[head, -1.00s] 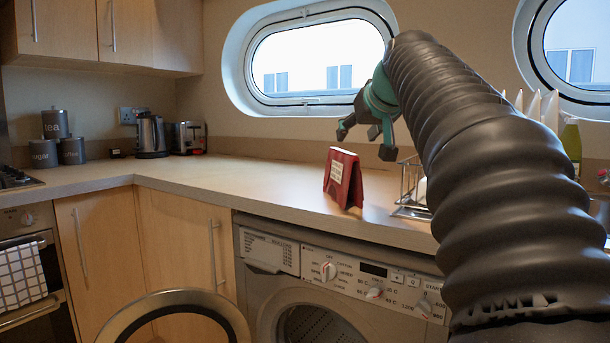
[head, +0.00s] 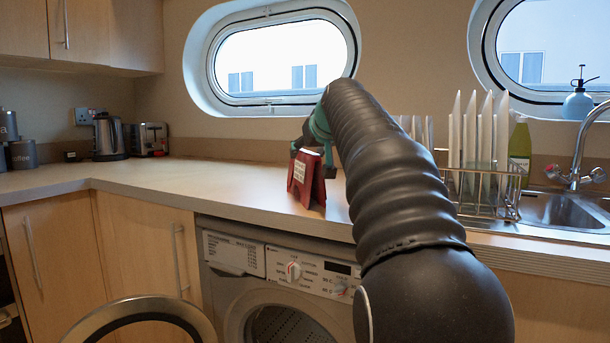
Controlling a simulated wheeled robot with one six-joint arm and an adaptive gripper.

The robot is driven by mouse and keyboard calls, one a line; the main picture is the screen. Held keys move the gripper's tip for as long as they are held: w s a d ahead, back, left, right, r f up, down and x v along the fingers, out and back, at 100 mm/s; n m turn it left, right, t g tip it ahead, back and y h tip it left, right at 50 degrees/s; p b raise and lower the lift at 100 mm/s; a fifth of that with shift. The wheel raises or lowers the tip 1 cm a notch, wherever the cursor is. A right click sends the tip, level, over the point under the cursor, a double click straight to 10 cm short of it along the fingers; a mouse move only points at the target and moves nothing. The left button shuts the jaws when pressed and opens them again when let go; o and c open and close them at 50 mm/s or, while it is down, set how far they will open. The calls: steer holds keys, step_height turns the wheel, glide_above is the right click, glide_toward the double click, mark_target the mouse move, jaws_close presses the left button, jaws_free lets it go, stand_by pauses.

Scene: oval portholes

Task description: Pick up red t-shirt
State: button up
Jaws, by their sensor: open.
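The red t-shirt (head: 307,179) stands folded like a small tent on the countertop, above the washing machine, with a white label on its front. My gripper (head: 306,155) is at the top of the red t-shirt, with its dark fingers close to the upper edge. It is open. My arm hides part of the gripper and the shirt's right side, so I cannot tell whether the fingers touch the cloth.
A washing machine (head: 270,270) with its round door open is below the counter (head: 200,185). A dish rack (head: 490,190) with plates and a sink (head: 560,208) are to the right. A kettle (head: 109,138) and toaster (head: 150,138) stand at the back left. The counter left of the shirt is clear.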

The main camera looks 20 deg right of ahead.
steer(key=x, duration=0.3)
steer(key=shift+d, duration=0.1)
jaws_close()
steer(key=shift+r, duration=0.15)
step_height(320, 180, up, 9)
steer(key=p, duration=0.3)
steer(key=shift+p, duration=0.35)
steer(key=shift+r, duration=0.35)
steer(key=shift+s, duration=0.1)
